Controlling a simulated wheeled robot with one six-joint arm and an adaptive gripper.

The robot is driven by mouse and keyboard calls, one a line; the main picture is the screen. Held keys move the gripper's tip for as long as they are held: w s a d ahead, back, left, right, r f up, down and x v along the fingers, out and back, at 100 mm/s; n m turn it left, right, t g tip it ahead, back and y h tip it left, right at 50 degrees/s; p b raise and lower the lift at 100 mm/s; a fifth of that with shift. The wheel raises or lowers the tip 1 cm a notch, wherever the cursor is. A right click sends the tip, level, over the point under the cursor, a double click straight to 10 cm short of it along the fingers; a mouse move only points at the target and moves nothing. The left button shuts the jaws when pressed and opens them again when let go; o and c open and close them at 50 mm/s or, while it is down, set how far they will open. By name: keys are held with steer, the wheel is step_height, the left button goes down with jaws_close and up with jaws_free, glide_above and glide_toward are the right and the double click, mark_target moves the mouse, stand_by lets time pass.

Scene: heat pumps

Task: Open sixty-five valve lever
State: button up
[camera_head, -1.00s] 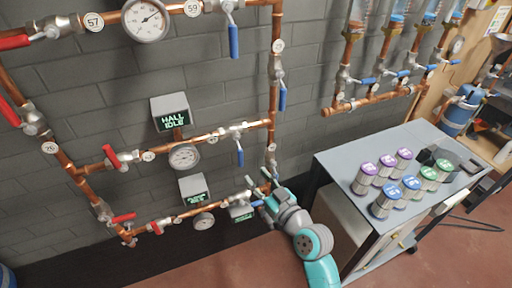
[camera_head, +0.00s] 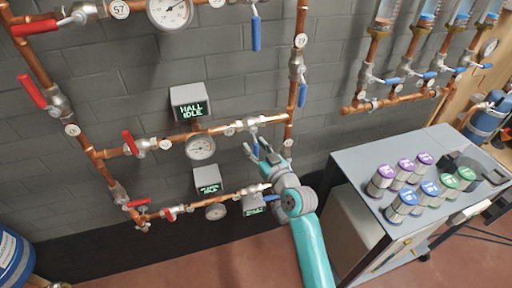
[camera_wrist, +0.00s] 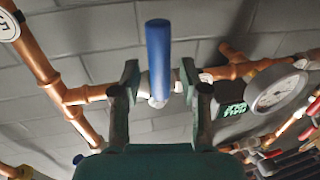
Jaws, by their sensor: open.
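A blue valve lever (camera_head: 255,144) hangs from the right end of the middle copper branch in the head view. I cannot read sixty-five on any tag, so I cannot confirm its number. In the wrist view the blue lever (camera_wrist: 158,55) stands upright in the picture, in the gap between my gripper's fingers. My gripper (camera_head: 264,152) is open beside this lever. In the wrist view its two fingers (camera_wrist: 159,82) are spread on either side of the lever's line, with gaps on both sides. The valve body is partly hidden by the fingers.
A lower blue lever (camera_head: 271,198) and a vertical copper pipe (camera_head: 292,105) are close to my arm. A round gauge (camera_head: 201,147) and red levers (camera_head: 129,143) are to the left. A grey cart (camera_head: 365,158) with several cans stands at the right.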

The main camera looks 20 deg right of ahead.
jaws_close()
stand_by(0.5)
steer(key=d+r+n+g+h, duration=0.1)
steer(key=d+r+n+h, duration=0.2)
steer(key=n, duration=1.2)
step_height(320, 180, up, 2)
steer(key=shift+d+n+g, duration=0.4)
steer(key=shift+d, duration=0.55)
steer(key=shift+r, duration=0.1)
jaws_free()
